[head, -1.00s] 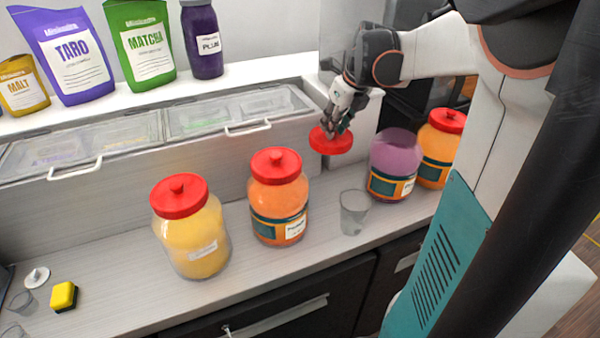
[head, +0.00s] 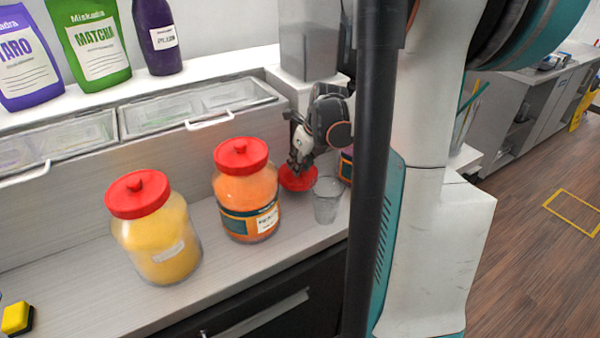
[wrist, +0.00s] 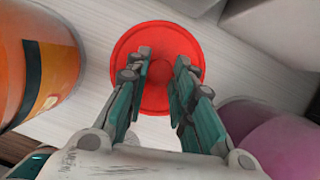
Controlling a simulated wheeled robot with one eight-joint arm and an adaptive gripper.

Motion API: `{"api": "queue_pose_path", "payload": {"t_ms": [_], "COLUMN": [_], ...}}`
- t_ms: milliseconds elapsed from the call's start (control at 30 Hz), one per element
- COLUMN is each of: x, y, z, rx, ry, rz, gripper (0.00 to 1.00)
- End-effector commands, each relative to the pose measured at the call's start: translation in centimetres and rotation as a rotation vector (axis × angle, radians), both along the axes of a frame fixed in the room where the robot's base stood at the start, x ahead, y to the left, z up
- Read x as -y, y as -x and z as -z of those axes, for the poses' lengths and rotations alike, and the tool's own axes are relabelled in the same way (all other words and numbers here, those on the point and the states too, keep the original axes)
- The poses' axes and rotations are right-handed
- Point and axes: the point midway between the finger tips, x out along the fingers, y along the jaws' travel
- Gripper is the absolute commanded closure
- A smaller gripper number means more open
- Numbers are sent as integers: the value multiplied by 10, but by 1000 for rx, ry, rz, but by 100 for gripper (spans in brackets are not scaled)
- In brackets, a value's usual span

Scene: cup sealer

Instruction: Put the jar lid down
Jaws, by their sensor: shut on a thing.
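The red jar lid (head: 300,183) is a round disc with a knob on top, low over the counter between the orange jar and the glass cup. My gripper (head: 296,163) is above it, shut on its knob. In the wrist view, the lid (wrist: 157,37) lies face-up between the two fingers of my gripper (wrist: 162,68), which are on either side of the knob. I cannot tell whether the lid touches the counter.
A lidded orange jar (head: 248,200) stands left of the lid, with a lidded yellow jar (head: 158,240) further left. A clear cup (head: 327,205) stands close in front of the lid, to the right. Covered bins (head: 180,115) line the back.

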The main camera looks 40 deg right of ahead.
Motion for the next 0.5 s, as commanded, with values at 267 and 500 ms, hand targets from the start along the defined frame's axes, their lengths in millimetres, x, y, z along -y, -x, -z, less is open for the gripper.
{"api": "queue_pose_path", "payload": {"t_ms": [267,500], "x": [0,0], "y": [0,0], "z": [29,30], "rx": [0,0], "ry": [0,0], "rz": [0,0], "gripper": [100,100]}}
